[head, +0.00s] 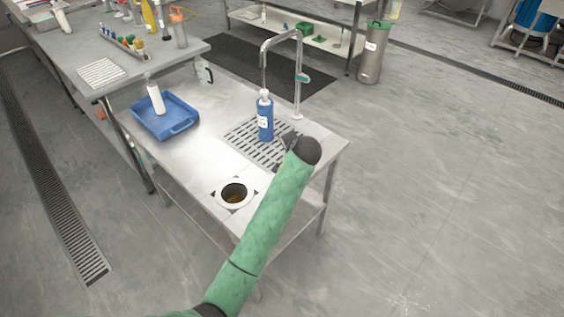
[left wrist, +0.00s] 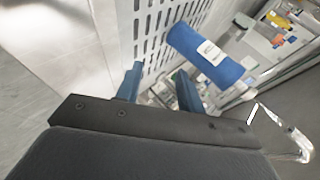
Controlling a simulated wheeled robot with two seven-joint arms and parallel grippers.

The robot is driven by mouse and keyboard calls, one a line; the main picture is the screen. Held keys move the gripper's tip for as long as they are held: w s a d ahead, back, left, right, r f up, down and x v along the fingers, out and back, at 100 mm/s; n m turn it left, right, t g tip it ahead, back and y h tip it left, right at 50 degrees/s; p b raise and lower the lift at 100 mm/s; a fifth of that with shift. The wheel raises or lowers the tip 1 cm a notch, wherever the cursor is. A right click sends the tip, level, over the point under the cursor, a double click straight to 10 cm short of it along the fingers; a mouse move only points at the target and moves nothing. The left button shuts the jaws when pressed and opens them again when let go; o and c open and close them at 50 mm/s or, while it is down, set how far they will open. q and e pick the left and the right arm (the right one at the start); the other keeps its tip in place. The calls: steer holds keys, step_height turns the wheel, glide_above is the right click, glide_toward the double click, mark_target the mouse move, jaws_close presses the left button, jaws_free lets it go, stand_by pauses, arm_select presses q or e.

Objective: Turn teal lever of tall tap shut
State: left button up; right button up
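The tall tap (head: 299,62) is a slim metal arch standing at the right back of the steel bench. Its teal lever (head: 303,77) sticks out to the right of the upright. In the left wrist view, part of a shiny curved pipe, apparently the tap (left wrist: 299,143), shows at the lower right. My green left arm reaches over the bench's right front; its gripper is mostly hidden behind the wrist in the head view. In the left wrist view my left gripper (left wrist: 160,87) has its blue fingers apart, with nothing between them. My right gripper is not in view.
A blue bottle (head: 265,120) stands on the slotted drain (head: 245,136) under the spout; it shows close beyond the fingers in the left wrist view (left wrist: 190,45). A blue tray (head: 180,122) with a white bottle (head: 156,98) is at left. A round opening (head: 220,194) is in front.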

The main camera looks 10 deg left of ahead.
arm_select(q)
steer(key=shift+n+g+h, duration=0.4)
steer(key=shift+n+h, duration=0.2)
steer(key=shift+n, duration=0.1)
steer(key=shift+s+a+f, duration=0.15)
steer(key=shift+s+f, duration=0.2)
steer(key=shift+s, duration=0.5)
steer(key=shift+s+a+f, duration=0.2)
steer(key=shift+s+f, duration=0.15)
steer(key=shift+s, duration=0.55)
steer(key=shift+s+a+f, duration=0.15)
steer(key=shift+s+f, duration=0.2)
steer(key=shift+s, duration=0.5)
steer(key=shift+c, duration=0.5)
